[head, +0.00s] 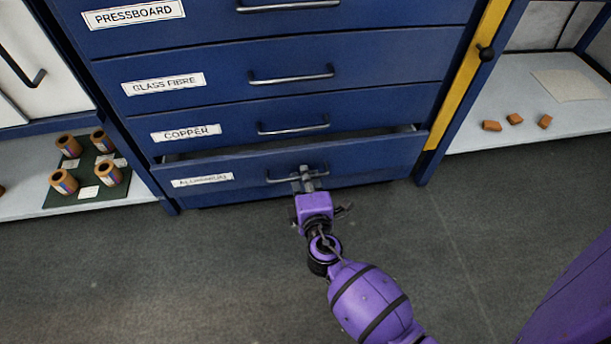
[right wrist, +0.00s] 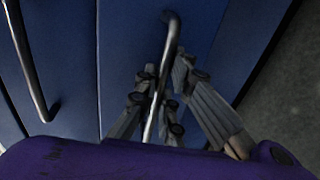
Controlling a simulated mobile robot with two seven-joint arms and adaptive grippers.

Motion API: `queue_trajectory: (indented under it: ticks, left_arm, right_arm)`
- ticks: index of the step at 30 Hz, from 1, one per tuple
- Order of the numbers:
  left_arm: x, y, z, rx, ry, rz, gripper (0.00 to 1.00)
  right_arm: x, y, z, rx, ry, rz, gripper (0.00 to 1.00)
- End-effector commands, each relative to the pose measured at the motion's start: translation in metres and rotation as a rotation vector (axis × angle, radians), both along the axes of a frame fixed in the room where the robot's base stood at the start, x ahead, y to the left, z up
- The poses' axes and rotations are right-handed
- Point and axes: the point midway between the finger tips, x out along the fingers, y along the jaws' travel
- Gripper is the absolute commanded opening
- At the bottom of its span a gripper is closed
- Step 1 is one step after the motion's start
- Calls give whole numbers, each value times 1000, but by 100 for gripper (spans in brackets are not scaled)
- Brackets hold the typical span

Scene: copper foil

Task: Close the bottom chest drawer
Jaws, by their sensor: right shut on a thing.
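The bottom chest drawer (head: 365,162) is blue, labelled aluminium, and stands partly open, with a dark gap along its top edge. My right gripper (head: 305,176) is at the middle of its front, shut on the drawer's metal bar handle (head: 280,180). In the right wrist view, the handle (right wrist: 170,50) runs between the fingers of the right gripper (right wrist: 165,105). The fingers hide part of the handle. My left gripper is in neither view.
Above it, the copper drawer (head: 370,112), the glass fibre drawer (head: 390,70) and the pressboard drawer (head: 400,12) look shut. Copper-coloured rolls (head: 68,146) stand on a low shelf at left. Small orange blocks (head: 515,119) lie on a shelf at right. The grey floor (head: 150,270) in front is clear.

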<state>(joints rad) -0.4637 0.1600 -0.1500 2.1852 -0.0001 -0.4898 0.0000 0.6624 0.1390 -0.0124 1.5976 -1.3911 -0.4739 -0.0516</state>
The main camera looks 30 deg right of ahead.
Motion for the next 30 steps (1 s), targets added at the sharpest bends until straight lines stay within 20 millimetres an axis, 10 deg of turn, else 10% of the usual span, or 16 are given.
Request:
queue_trajectory:
  ticks: [9,30]
  left_arm:
    - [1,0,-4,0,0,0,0]
    - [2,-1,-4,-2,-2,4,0]
  right_arm:
    - [39,-12,0,-1,-1,0,0]
    - [31,-9,1,-1,0,0,17]
